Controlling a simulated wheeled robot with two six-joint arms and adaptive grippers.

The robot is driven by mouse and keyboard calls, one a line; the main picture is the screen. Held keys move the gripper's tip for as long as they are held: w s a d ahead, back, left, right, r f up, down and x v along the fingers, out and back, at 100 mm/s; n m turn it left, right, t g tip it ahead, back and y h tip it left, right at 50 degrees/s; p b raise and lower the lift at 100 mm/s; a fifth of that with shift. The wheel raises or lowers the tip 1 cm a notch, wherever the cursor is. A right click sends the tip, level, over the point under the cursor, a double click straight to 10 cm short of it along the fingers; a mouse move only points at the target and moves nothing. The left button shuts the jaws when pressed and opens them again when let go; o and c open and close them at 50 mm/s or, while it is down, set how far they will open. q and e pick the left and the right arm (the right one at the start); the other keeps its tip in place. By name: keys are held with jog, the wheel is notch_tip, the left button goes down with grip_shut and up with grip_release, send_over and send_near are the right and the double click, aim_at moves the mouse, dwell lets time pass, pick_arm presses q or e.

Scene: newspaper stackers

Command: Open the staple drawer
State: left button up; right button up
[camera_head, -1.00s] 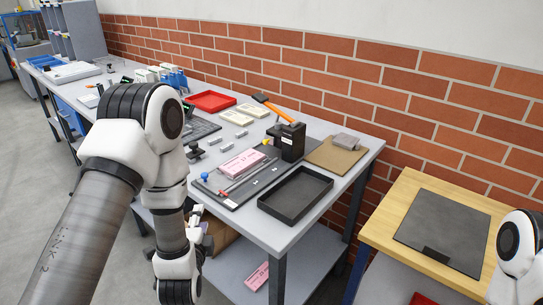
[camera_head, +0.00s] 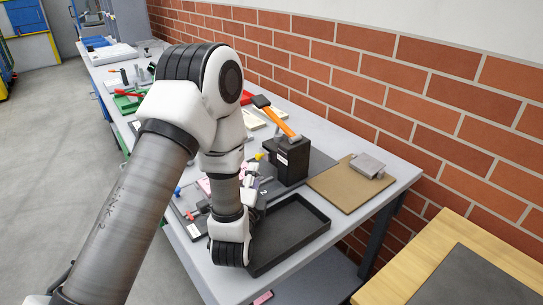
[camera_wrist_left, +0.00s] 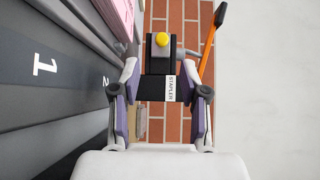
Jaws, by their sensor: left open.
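The black stapler block (camera_head: 291,164) stands on the workbench, with a white label on its near side. In the left wrist view the block (camera_wrist_left: 155,88) lies straight ahead, and its label reads "STAPLER". A yellow knob (camera_wrist_left: 162,40) shows at its upper part in that view. I cannot make out a separate drawer edge or handle. My left gripper (camera_head: 256,186) is just left of the block in the head view, partly hidden by my arm. In the wrist view its open fingers (camera_wrist_left: 161,82) frame the block, with nothing held. My right gripper is out of view.
An empty black tray (camera_head: 318,222) lies in front of the block. A brown board (camera_head: 332,193) with a grey piece (camera_head: 367,165) is to its right. A brick wall (camera_head: 420,110) borders the bench. A wooden table (camera_head: 420,275) stands at lower right.

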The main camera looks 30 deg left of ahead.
aim_at(257, 158)
pick_arm(q)
jog(key=shift+w+a+r, duration=0.15)
jog(key=shift+w+a, duration=0.15)
jog(key=shift+w, duration=0.05)
jog(key=p+x, duration=0.1)
jog(key=x, duration=0.5)
jog(key=shift+w+a, duration=0.15)
jog(key=shift+w, duration=0.05)
grip_shut()
jog(key=shift+s, duration=0.1)
